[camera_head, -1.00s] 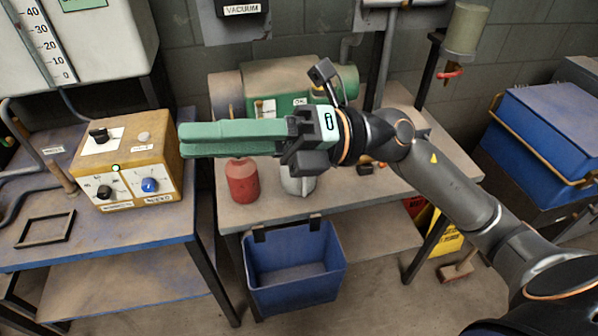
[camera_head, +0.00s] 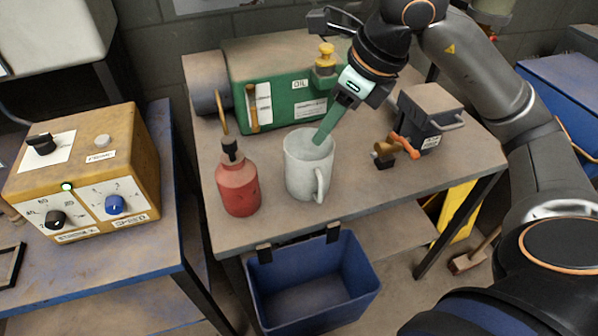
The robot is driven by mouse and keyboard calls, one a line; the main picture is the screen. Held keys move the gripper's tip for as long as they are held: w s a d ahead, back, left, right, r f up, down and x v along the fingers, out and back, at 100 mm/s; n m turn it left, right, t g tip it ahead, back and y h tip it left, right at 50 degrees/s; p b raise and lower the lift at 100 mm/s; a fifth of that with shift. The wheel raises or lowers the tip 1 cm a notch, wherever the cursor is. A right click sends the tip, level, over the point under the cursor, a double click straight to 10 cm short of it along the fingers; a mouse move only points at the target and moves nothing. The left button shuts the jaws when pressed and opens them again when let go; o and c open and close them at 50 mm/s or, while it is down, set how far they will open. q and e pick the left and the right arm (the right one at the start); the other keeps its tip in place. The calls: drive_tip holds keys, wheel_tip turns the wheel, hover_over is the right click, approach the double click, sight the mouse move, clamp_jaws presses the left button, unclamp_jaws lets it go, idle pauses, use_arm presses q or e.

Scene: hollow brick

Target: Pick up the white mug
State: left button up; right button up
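The white mug (camera_head: 300,173) stands upright on the bench, near its front edge, with its handle turned to the front right. My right gripper (camera_head: 319,141) comes down from the upper right, its green fingers slanting to the mug's rim. The fingertips overlap the mug's opening in the picture; I cannot tell whether they are inside it or behind it, or touching. The fingers appear as one narrow strip, so their gap does not show. My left gripper is not in view.
A red bottle (camera_head: 239,184) stands close left of the mug. A green machine (camera_head: 285,85) is behind it, and a small dark vise-like device (camera_head: 430,112) is to the right. A blue bin (camera_head: 312,284) hangs below the front edge. An orange control box (camera_head: 85,170) sits on the left table.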

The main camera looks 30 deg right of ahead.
hover_over(311, 172)
wheel_tip(311, 172, down, 7)
drive_tip(key=x, duration=0.3)
drive_tip(key=b+x, duration=0.1)
drive_tip(key=x, duration=0.1)
drive_tip(key=shift+w+a, duration=0.1)
drive_tip(key=shift+a, duration=0.25)
drive_tip(key=shift+c, duration=0.3)
clamp_jaws()
drive_tip(key=shift+r, duration=0.1)
idle(0.7)
